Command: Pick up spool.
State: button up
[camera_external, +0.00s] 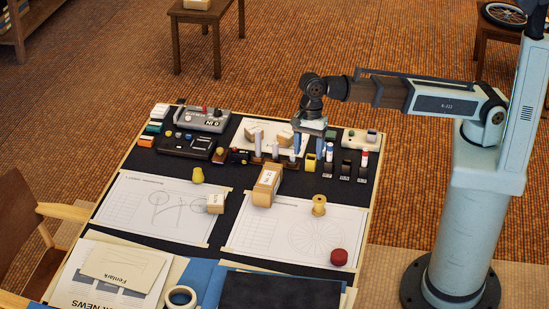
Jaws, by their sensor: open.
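A tan wooden spool (319,205) stands upright on the right drawing sheet, near the sheet's upper right. My gripper (298,150) hangs over the back of the table, behind and a little left of the spool and apart from it. Its blue fingers point down, spread apart, with nothing seen held between them. The fingertips are partly lost among the small items in the row behind the cardboard box.
A cardboard box (266,186) stands left of the spool, and a dark red round object (339,257) lies in front of it. Several small upright items line the back, including a yellow one (310,162).

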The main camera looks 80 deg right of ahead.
jog(key=r+h, duration=0.2)
send_over(319, 199)
jog(key=f, duration=1.3)
jog(key=shift+s+a+f, duration=0.15)
jog(key=shift+a+f, duration=0.1)
jog(key=shift+f, duration=0.15)
jog(key=shift+d+f, duration=0.15)
jog(key=shift+f, duration=1.2)
jog(key=shift+d+f, duration=0.15)
jog(key=shift+f, duration=1.15)
jog(key=c, duration=1)
